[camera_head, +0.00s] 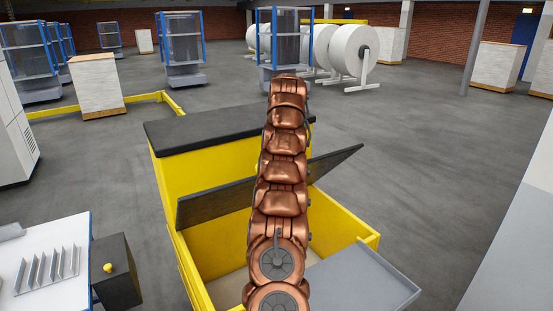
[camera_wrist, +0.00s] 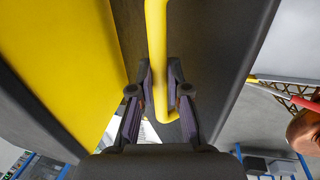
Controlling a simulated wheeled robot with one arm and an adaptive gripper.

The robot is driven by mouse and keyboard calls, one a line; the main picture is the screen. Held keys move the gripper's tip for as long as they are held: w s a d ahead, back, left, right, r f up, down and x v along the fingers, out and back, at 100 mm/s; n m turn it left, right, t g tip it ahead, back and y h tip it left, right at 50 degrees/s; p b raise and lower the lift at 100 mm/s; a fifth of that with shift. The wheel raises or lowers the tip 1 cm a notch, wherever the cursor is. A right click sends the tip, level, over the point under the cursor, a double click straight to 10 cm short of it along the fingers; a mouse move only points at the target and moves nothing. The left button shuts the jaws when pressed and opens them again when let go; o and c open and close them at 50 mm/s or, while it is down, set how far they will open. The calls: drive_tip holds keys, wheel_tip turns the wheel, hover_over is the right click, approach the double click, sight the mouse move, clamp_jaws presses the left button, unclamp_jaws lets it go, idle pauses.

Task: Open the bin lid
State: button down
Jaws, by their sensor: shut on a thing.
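The yellow bin (camera_head: 345,217) stands in the middle of the head view, with its front compartment uncovered. Its dark lid (camera_head: 213,202) is raised and tilted at the back of that compartment; my copper arm hides its middle. In the wrist view the lid's dark face (camera_wrist: 215,50) fills the upper middle, with a yellow bar handle (camera_wrist: 156,25) on it. My gripper (camera_wrist: 159,72) is shut on the handle, one finger on each side of the bar. The gripper and handle are hidden in the head view.
A fixed dark top (camera_head: 205,131) covers the rear of the bin. A grey tray (camera_head: 362,280) juts out at its front right. A white table (camera_head: 45,255) and a dark box (camera_head: 117,275) stand to the left. The floor (camera_head: 425,185) at right is clear.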

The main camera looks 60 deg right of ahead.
drive_tip(key=shift+w+a+f, duration=0.2)
drive_tip(key=shift+w+f, duration=0.05)
drive_tip(key=c, duration=1.3)
unclamp_jaws()
drive_tip(key=shift+w+d+f, duration=0.1)
drive_tip(key=shift+w, duration=0.15)
drive_tip(key=shift+o, duration=0.8)
drive_tip(key=shift+s+d+r, duration=0.15)
drive_tip(key=shift+s+r, duration=0.05)
drive_tip(key=shift+s, duration=0.1)
